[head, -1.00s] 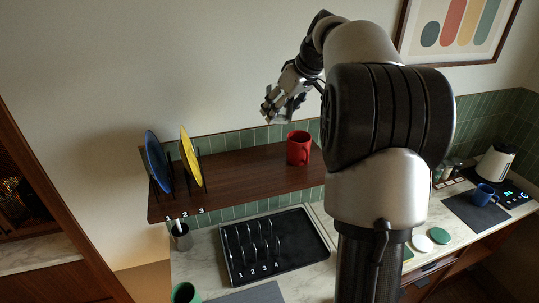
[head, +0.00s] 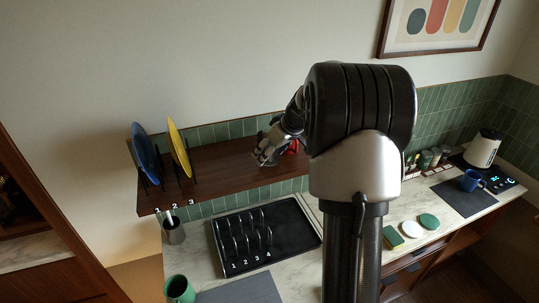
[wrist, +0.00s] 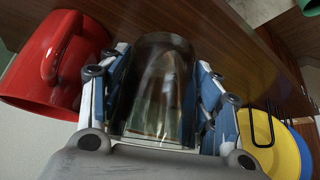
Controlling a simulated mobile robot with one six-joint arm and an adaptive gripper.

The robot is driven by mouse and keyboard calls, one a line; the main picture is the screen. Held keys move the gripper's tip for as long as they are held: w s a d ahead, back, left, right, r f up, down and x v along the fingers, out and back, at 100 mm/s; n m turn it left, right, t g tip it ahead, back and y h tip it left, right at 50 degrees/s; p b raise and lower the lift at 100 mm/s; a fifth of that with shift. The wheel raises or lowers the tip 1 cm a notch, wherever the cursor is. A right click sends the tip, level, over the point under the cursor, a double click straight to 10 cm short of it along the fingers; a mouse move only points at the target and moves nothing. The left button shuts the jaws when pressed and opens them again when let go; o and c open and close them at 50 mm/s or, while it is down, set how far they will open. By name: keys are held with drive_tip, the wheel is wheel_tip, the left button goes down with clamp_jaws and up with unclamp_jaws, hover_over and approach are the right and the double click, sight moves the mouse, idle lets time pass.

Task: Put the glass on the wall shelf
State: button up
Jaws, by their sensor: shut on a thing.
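My gripper (head: 266,150) is low over the right half of the wall shelf (head: 222,168), just left of the red mug. In the wrist view, my gripper (wrist: 162,68) is shut on a clear, dark-tinted glass (wrist: 160,95), with a finger pad on each side. The shelf's brown wood (wrist: 225,40) fills the background close behind the glass. I cannot tell whether the glass touches the shelf. In the head view the glass cannot be made out clearly.
The red mug (head: 293,147) is partly hidden by my gripper; it also shows close beside the fingers in the wrist view (wrist: 30,75). A blue plate (head: 145,152) and a yellow plate (head: 178,146) stand in the rack at the shelf's left. Mid-shelf is clear. A black tray (head: 300,240) lies below.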

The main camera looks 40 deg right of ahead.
drive_tip(key=shift+w+f, duration=0.1)
drive_tip(key=shift+f, duration=0.6)
drive_tip(key=shift+f+b, duration=0.2)
drive_tip(key=shift+b, duration=0.1)
drive_tip(key=o, duration=1.1)
drive_tip(key=shift+c, duration=0.2)
drive_tip(key=shift+r, duration=0.15)
drive_tip(key=shift+r+p, duration=0.2)
drive_tip(key=shift+p, duration=0.25)
drive_tip(key=v, duration=1.2)
drive_tip(key=shift+b, duration=0.45)
